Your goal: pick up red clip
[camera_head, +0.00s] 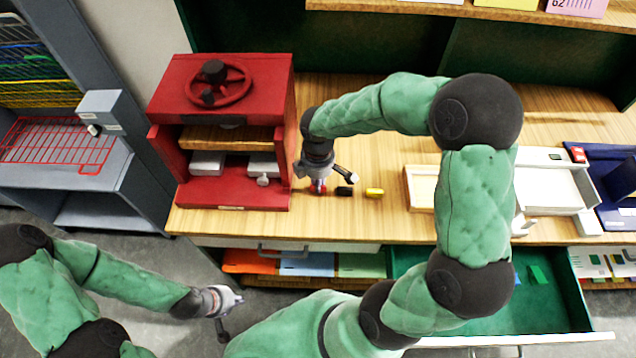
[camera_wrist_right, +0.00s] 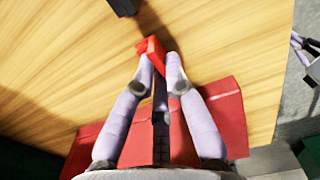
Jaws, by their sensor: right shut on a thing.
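The red clip (camera_wrist_right: 150,48) is between the fingertips of my right gripper (camera_wrist_right: 160,72) in the wrist view, and the fingers are shut on it. In the head view the right gripper (camera_head: 319,188) points down at the wooden table just right of the red press, and little of the red clip (camera_head: 316,189) shows. I cannot tell if the clip still touches the table. A black clip (camera_head: 344,191) and a yellow clip (camera_head: 374,192) lie to its right. My left gripper (camera_head: 222,316) hangs low over the floor, away from the table; its opening is unclear.
The red press (camera_head: 240,197) with a handwheel stands close left of the right gripper. A pale tray (camera_head: 420,187) and a white box (camera_head: 553,188) are further right. A green drawer (camera_head: 480,308) is open below the table's front edge. A grey rack (camera_head: 90,185) stands left.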

